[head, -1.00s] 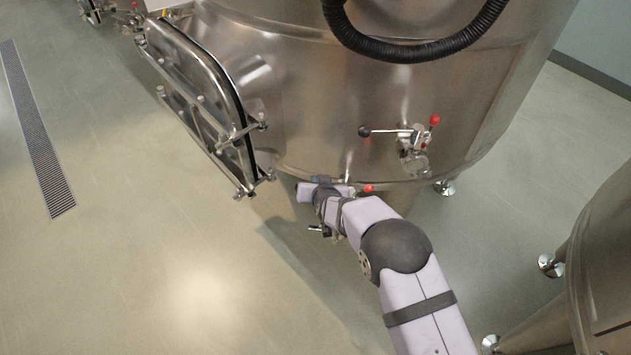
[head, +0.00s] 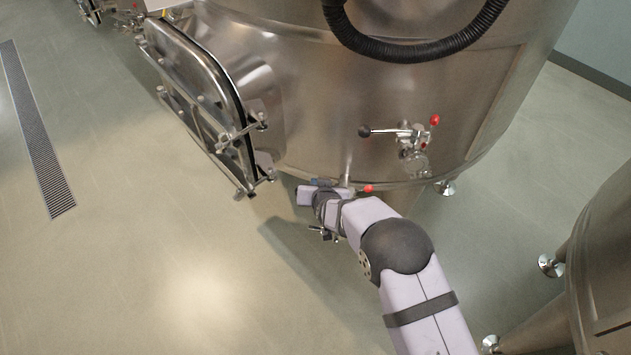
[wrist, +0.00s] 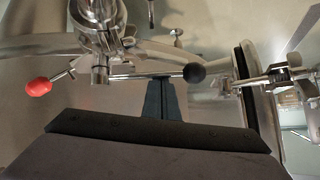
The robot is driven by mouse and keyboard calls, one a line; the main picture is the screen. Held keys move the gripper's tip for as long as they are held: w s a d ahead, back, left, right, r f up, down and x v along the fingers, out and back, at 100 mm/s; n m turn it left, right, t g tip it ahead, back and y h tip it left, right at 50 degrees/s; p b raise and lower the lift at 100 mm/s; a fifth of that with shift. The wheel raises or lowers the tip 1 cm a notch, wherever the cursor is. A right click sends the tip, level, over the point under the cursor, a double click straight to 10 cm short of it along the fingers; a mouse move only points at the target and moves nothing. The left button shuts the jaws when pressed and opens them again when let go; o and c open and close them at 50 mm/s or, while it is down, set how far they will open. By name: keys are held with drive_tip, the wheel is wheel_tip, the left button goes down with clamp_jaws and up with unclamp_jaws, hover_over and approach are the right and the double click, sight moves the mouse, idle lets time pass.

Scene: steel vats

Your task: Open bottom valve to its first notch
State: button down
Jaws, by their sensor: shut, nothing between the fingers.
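The bottom valve (wrist: 100,35) is a steel fitting at the upper left of the wrist view. Its lever (wrist: 135,76) runs level to the right and ends in a black ball (wrist: 195,72). A red knob (wrist: 38,87) sits on a short stem at its left; that knob also shows in the head view (head: 369,188), low on the vat. My gripper (wrist: 161,80) is shut and empty, its fingertips at the lever between valve body and black ball. I cannot tell whether they touch it. In the head view my arm hides most of the valve.
A second valve (head: 412,142) with black and red knobs sits higher on the vat (head: 310,110). An oval hatch (head: 200,90) stands out from the vat at left. A black hose (head: 410,50) hangs above. Another vat (head: 605,260) stands at right. Floor at left is clear.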

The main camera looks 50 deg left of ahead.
drive_tip(key=shift+s+d+f, duration=0.4)
drive_tip(key=shift+d+f, duration=0.05)
drive_tip(key=shift+f, duration=0.05)
drive_tip(key=shift+a, duration=0.1)
drive_tip(key=shift+w+a+r, duration=0.15)
drive_tip(key=shift+w+a, duration=0.2)
drive_tip(key=shift+a, duration=0.1)
drive_tip(key=shift+r, duration=0.1)
drive_tip(key=p+v, duration=0.4)
drive_tip(key=v, duration=0.3)
drive_tip(key=shift+d+r, duration=0.15)
drive_tip(key=shift+r, duration=0.3)
